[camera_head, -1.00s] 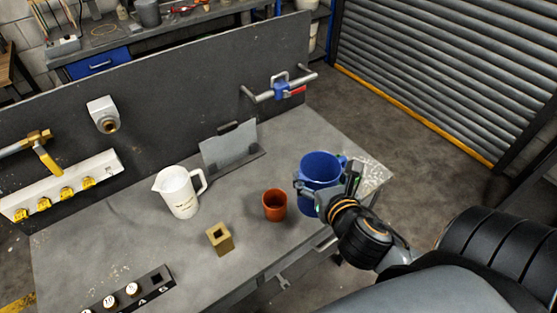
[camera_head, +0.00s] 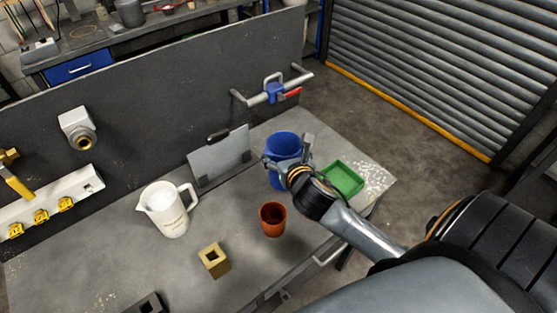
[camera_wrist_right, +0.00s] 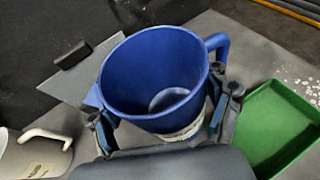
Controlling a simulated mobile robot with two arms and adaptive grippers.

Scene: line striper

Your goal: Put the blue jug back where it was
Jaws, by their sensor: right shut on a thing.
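The blue jug (camera_head: 284,146) is at the back right of the grey workbench, left of a green tray. In the right wrist view the jug (camera_wrist_right: 150,68) is upright, with its handle to the upper right and a pale band low on its side. My right gripper (camera_head: 284,168) is shut on the jug, and its fingers (camera_wrist_right: 165,125) lie on either side of the body. I cannot tell whether the jug's base touches the bench. My left gripper is not in view.
The green tray (camera_head: 343,179) lies right of the jug. An orange cup (camera_head: 272,219), a white jug (camera_head: 168,209) and a brass block (camera_head: 214,261) stand on the workbench (camera_head: 130,270). A grey plate on a stand (camera_head: 219,155) is left of the blue jug.

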